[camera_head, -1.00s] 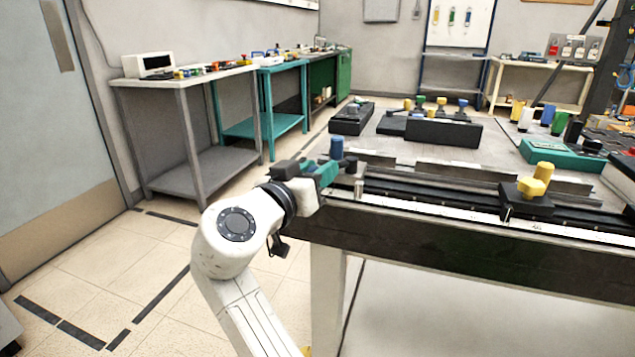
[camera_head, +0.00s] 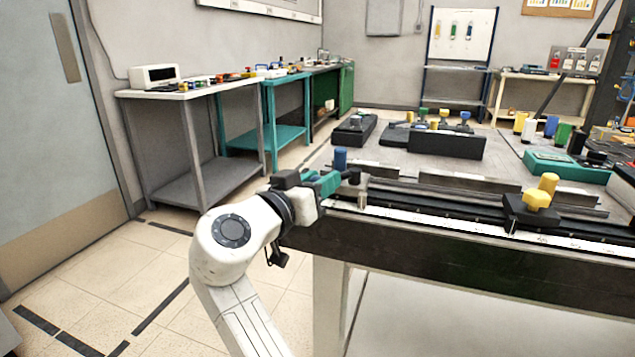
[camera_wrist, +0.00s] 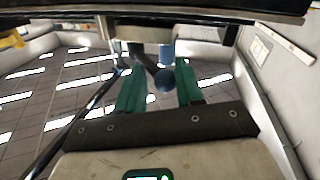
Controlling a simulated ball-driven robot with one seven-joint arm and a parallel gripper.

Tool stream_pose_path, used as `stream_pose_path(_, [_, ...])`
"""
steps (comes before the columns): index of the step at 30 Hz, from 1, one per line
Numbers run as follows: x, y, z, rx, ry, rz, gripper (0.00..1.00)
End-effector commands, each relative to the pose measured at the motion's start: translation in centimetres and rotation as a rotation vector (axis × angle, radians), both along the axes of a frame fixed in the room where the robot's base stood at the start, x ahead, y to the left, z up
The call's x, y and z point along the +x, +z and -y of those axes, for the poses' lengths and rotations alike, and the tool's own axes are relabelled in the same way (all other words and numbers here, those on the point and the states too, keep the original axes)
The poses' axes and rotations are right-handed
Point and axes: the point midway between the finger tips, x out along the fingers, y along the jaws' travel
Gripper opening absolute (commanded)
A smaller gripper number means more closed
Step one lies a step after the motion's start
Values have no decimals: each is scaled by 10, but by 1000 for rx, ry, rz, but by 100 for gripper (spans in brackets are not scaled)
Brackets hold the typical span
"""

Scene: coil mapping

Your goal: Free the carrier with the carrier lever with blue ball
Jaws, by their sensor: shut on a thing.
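My gripper (camera_head: 325,183), with green fingers, is at the left end of the long black rail on the near table edge. In the wrist view, a dark blue ball (camera_wrist: 165,79) lies between the green fingers (camera_wrist: 158,90), and my gripper is shut on this lever end. A blue cylinder (camera_head: 340,159) stands upright just behind the fingers; it also shows in the wrist view (camera_wrist: 167,51). The carrier under it is mostly hidden by the gripper. Another black carrier (camera_head: 530,214) with a yellow knob (camera_head: 537,198) and yellow cylinder (camera_head: 548,182) sits farther right on the rail.
The rail (camera_head: 440,205) runs along the table's front edge. Behind it are black blocks (camera_head: 445,144) and a green box (camera_head: 567,166). Side benches (camera_head: 195,90) stand at the left. The floor left of the table is clear.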

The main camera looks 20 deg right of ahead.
Motion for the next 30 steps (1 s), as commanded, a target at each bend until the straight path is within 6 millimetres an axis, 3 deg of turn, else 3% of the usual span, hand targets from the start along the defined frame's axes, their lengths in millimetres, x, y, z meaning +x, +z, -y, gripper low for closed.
stream_pose_path(1, [3, 2, 10, 8, -7, 4, 0])
stream_pose_path(5, [3, 2, 10, 8, -7, 4, 0])
stream_pose_path(6, [3, 2, 10, 8, -7, 4, 41])
stream_pose_path(13, [2, 1, 7, 5, -5, 3, 62])
stream_pose_path(23, [-2, 1, 0, 2, -3, 2, 62])
stream_pose_path(30, [-28, 2, -30, 3, -1, 1, 62])
